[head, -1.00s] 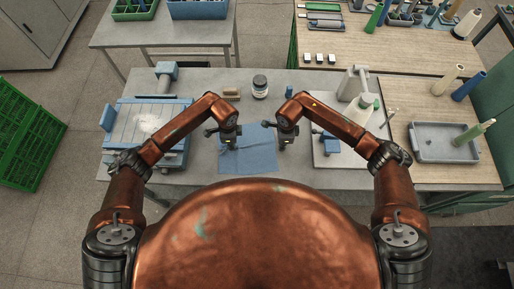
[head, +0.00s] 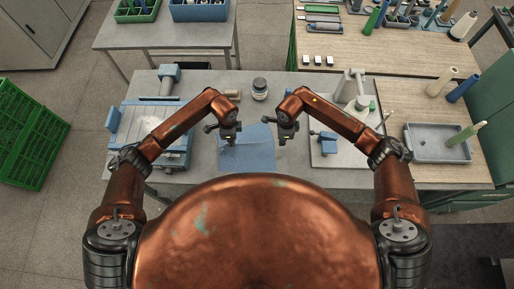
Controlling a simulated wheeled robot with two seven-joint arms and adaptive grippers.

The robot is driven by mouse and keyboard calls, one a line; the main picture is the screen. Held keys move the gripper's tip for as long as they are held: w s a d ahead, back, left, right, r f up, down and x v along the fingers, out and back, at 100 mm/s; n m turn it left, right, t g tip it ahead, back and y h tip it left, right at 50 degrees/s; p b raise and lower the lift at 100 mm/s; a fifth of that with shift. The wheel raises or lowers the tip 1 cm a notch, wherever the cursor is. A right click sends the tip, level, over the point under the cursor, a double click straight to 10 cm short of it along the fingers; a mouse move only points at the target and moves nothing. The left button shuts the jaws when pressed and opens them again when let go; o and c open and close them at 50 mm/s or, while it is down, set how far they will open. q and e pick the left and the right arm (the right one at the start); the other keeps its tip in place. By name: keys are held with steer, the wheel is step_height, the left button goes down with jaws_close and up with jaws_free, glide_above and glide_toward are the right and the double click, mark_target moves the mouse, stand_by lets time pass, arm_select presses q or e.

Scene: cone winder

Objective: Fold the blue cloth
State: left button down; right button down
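The blue cloth (head: 252,155) lies on the grey workbench in the middle, in front of my body. It looks mostly flat, with slight creases near its left side. My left gripper (head: 229,141) is over the cloth's left part and hides a bit of it. My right gripper (head: 283,138) is at the cloth's right edge. Both grippers point down, and their fingers are too small and dark to show whether they are open or shut. I cannot tell whether either touches the cloth.
A blue-and-grey slotted fixture (head: 160,125) stands left of the cloth. A dark-lidded jar (head: 260,88) and a brown block (head: 232,95) are behind it. A grey tray (head: 425,154) is further right.

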steer(key=c, duration=2.7)
jaws_free()
steer(key=shift+c, duration=0.2)
steer(key=o, duration=1.2)
steer(key=shift+c, duration=0.2)
arm_select(q)
steer(key=c, duration=2.7)
jaws_free()
steer(key=o, duration=0.5)
steer(key=shift+o, duration=0.5)
steer(key=o, duration=0.5)
steer(key=shift+o, duration=0.4)
steer(key=o, duration=0.7)
